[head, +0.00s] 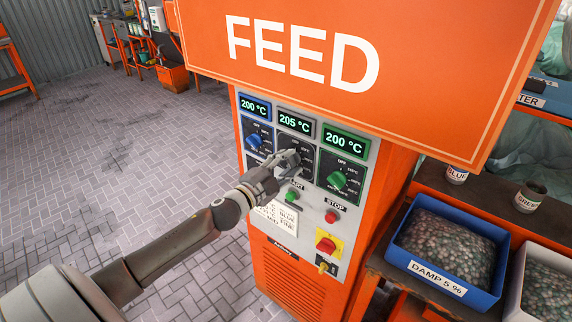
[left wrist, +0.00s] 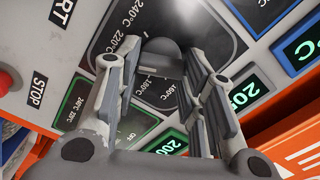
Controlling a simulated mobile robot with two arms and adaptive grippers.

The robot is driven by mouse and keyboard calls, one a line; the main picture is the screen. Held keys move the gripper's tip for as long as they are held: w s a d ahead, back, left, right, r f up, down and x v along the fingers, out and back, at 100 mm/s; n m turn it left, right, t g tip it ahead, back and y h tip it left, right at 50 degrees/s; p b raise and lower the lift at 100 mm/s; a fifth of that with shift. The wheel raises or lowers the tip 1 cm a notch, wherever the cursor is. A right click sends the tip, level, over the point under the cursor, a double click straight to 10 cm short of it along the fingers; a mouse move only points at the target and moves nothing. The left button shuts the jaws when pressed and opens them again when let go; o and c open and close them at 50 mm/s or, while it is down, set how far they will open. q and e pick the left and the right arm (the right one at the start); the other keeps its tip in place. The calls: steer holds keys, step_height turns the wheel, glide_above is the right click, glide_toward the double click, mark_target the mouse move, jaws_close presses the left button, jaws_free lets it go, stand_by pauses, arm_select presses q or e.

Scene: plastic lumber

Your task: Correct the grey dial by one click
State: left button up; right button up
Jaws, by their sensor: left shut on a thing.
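The grey dial (left wrist: 160,48) is the middle one of three on the control panel. My left gripper (head: 291,160) is at the middle dial and hides most of it in the head view. In the left wrist view my left gripper (left wrist: 161,62) has a finger on either side of the dial's knob and is shut on it. The display above the grey dial (head: 295,122) reads 205 °C. My right gripper is not in view.
The blue dial (head: 254,141) and green dial (head: 337,180) flank it, each under a 200 °C display. Below are a green button (head: 291,196), a red stop button (head: 331,216) and a red switch (head: 326,244). The orange FEED hopper (head: 370,50) overhangs the panel. A blue bin (head: 398,257) stands right.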

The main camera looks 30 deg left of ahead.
arm_select(q)
steer(key=shift+m, duration=0.7)
steer(key=o, duration=1)
steer(key=shift+s, duration=0.1)
steer(key=shift+s+a, duration=0.15)
steer(key=shift+s, duration=1.8)
steer(key=shift+s+a, duration=0.15)
steer(key=shift+s, duration=1.85)
steer(key=shift+s+a, duration=0.15)
steer(key=shift+s, duration=1.8)
steer(key=shift+f, duration=0.1)
